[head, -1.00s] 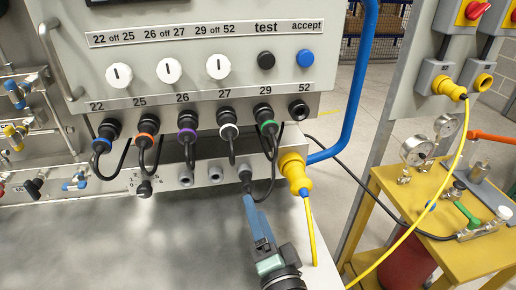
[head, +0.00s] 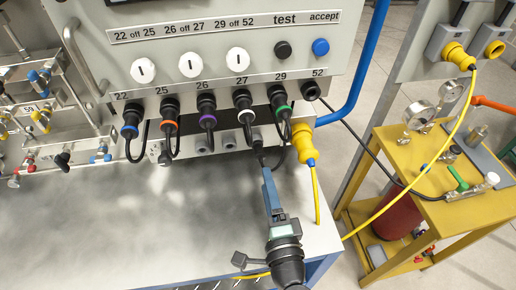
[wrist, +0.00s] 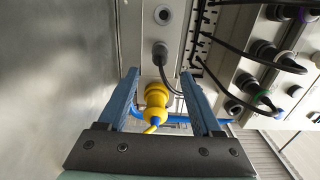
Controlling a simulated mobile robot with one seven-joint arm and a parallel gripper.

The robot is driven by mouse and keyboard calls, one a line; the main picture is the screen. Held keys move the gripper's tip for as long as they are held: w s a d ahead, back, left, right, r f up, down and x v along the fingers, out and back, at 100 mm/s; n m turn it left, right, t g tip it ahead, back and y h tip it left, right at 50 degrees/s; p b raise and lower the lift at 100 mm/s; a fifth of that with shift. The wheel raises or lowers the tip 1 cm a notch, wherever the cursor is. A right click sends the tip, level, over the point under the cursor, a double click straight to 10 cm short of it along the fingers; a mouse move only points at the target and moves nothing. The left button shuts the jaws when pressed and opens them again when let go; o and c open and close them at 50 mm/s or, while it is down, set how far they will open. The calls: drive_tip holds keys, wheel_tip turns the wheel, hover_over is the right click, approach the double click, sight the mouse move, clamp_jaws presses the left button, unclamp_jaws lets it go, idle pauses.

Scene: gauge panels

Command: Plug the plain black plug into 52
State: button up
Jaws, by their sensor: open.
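The plain black plug (head: 257,137) sits in the row of sockets on the panel's lower ledge, below 27, with its black cable hanging from it. It also shows in the wrist view (wrist: 160,48), just beyond the fingertips. Socket 52 (head: 311,90), at the right end of the upper row, looks empty. My gripper (head: 268,172) is open, in front of and below the plain plug. In the wrist view, its blue fingers (wrist: 159,74) stand on either side of the plug's cable. The head view hides the far finger.
Plugs with blue, orange, purple, white and green rings (head: 281,105) fill 22 to 29, their cables looping down. A yellow plug (head: 301,143) with a yellow cable is close right of the plain plug. The grey bench top (head: 150,215) is clear.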

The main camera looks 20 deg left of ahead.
sight(260, 157)
drive_tip(key=shift+b+x, duration=0.5)
drive_tip(key=shift+x, duration=4)
drive_tip(key=shift+b, duration=0.3)
clamp_jaws()
drive_tip(key=shift+s, duration=0.2)
drive_tip(key=shift+v, duration=2.85)
